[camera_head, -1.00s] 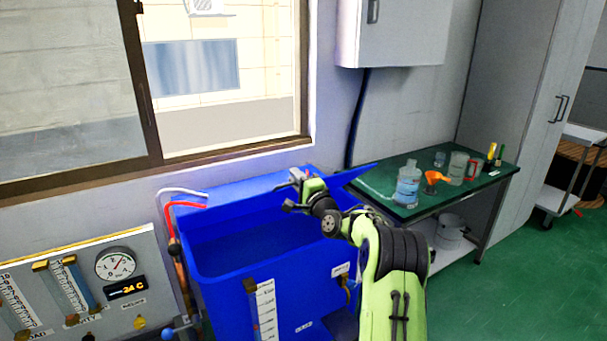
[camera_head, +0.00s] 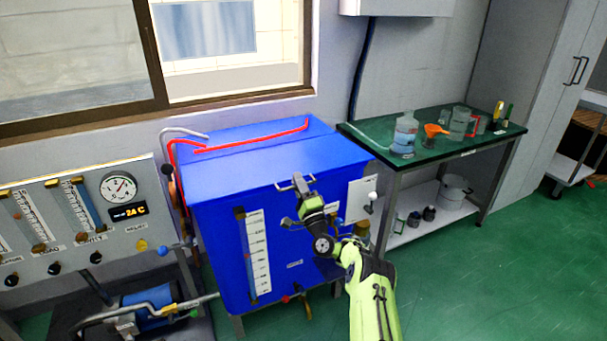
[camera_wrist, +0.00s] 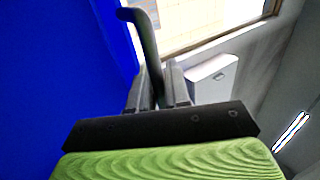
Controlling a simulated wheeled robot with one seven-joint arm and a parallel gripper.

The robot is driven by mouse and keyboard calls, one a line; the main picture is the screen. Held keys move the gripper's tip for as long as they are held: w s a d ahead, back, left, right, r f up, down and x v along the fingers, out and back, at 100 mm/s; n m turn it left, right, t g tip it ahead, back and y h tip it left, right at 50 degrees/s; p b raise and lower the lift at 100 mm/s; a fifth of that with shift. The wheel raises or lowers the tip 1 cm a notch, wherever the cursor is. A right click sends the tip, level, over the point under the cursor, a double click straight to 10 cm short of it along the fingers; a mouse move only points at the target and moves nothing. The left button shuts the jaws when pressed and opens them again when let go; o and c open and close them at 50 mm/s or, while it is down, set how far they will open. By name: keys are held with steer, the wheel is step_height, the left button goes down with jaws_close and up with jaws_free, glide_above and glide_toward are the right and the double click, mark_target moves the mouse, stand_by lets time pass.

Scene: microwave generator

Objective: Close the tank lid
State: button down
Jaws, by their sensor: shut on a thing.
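The blue tank (camera_head: 220,245) stands under the window, with a level scale on its front. Its blue lid (camera_head: 275,165) lies down over the top opening, looking level with the rim; any small gap is too fine to tell. My gripper (camera_head: 299,190) is at the lid's front edge, shut on the lid handle (camera_head: 283,185). In the wrist view, my gripper (camera_wrist: 158,90) has its two dark fingers around the dark bent handle bar (camera_wrist: 147,40). The blue lid or tank surface fills the left of that view.
A red hose (camera_head: 250,140) runs across the back of the tank top. A gauge panel (camera_head: 80,210) and a pump (camera_head: 145,300) are to the left. A green-topped table (camera_head: 430,145) with bottles stands to the right. Green floor is open at right.

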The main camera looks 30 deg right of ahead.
steer(key=shift+s+d+f+h, duration=0.2)
steer(key=shift+f+h, duration=0.1)
steer(key=shift+f, duration=0.2)
steer(key=c, duration=1.5)
jaws_free()
steer(key=o, duration=0.3)
steer(key=shift+s+r+t, duration=0.2)
steer(key=shift+s+t, duration=0.1)
steer(key=shift+o, duration=0.2)
steer(key=shift+w, duration=0.1)
steer(key=shift+a, duration=0.1)
steer(key=shift+f, duration=0.1)
